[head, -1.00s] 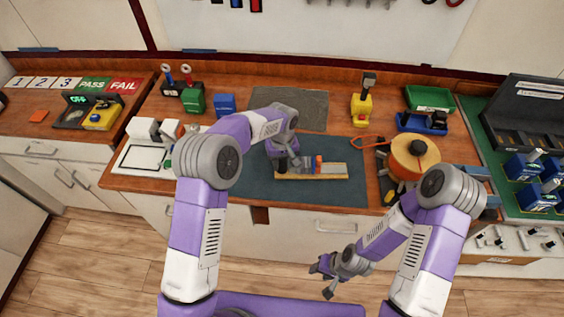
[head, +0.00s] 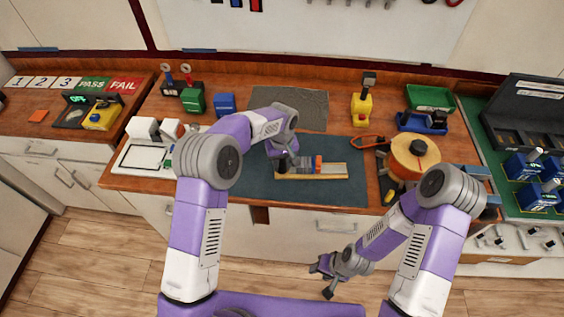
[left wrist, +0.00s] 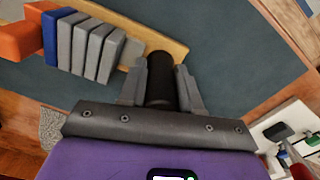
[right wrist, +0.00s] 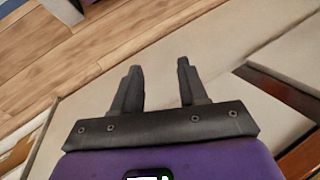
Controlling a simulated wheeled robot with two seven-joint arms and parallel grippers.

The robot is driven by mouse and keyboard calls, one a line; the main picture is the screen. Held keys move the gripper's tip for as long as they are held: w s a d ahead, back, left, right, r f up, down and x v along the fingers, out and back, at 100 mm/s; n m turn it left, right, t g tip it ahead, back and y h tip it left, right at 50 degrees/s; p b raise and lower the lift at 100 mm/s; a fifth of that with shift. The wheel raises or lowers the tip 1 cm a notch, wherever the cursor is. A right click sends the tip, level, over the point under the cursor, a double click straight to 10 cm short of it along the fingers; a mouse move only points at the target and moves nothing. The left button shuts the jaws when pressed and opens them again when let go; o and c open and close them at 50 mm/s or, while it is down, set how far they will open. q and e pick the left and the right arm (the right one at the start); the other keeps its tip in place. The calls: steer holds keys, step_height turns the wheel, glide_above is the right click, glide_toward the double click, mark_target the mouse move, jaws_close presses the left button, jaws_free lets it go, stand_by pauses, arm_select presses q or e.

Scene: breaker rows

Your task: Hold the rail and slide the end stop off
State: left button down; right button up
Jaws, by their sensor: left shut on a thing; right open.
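The pale wooden rail base (head: 322,177) lies on the dark mat in the head view, with a row of blocks on it. In the left wrist view, the orange end block (left wrist: 18,42), likely the end stop, sits at the far left of the row, beside blue and grey blocks (left wrist: 92,45). My left gripper (head: 284,163) is at the rail's left end. In the left wrist view it (left wrist: 160,85) is shut on a black round grip (left wrist: 159,80) at the rail's end. My right gripper (head: 327,277) is open and empty, low in front of the bench (right wrist: 155,85).
The dark mat (head: 255,185) is clear around the rail. Green (head: 193,101) and blue (head: 225,103) boxes stand at the back left. The bench front edge lies between my right gripper and the rail.

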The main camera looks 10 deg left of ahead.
steer(key=shift+o, duration=0.6)
steer(key=m+g, duration=0.1)
steer(key=m, duration=1.3)
glide_toward(320, 158)
steer(key=x, duration=0.9)
steer(key=shift+f, duration=0.1)
